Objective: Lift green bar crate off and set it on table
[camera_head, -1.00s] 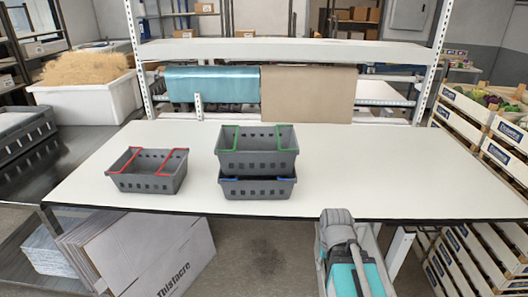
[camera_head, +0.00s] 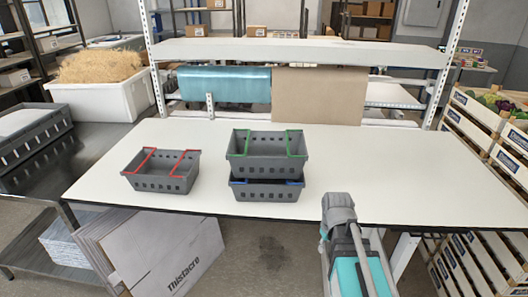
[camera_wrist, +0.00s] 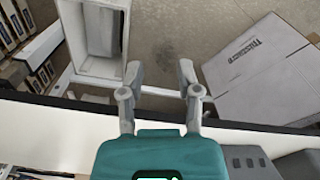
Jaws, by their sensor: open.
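The grey crate with green bars (camera_head: 266,151) sits stacked on top of the grey crate with blue bars (camera_head: 266,190), on the white table (camera_head: 400,165). Most of the blue bar crate's inside is hidden by the one above it. A grey crate with red bars (camera_head: 161,171) stands alone to the left. My gripper (camera_wrist: 160,80) shows in the wrist view with its two fingers apart and nothing between them. It is over the table's edge, away from the crates. Part of a grey crate (camera_wrist: 248,162) shows at the bottom right of the wrist view.
The table is clear to the right of the stack. A shelf (camera_head: 300,52) with a blue roll (camera_head: 225,80) and brown paper (camera_head: 318,95) stands behind. Cardboard sheets (camera_head: 165,250) lean below the table. Slatted crates (camera_head: 480,125) stand at the right.

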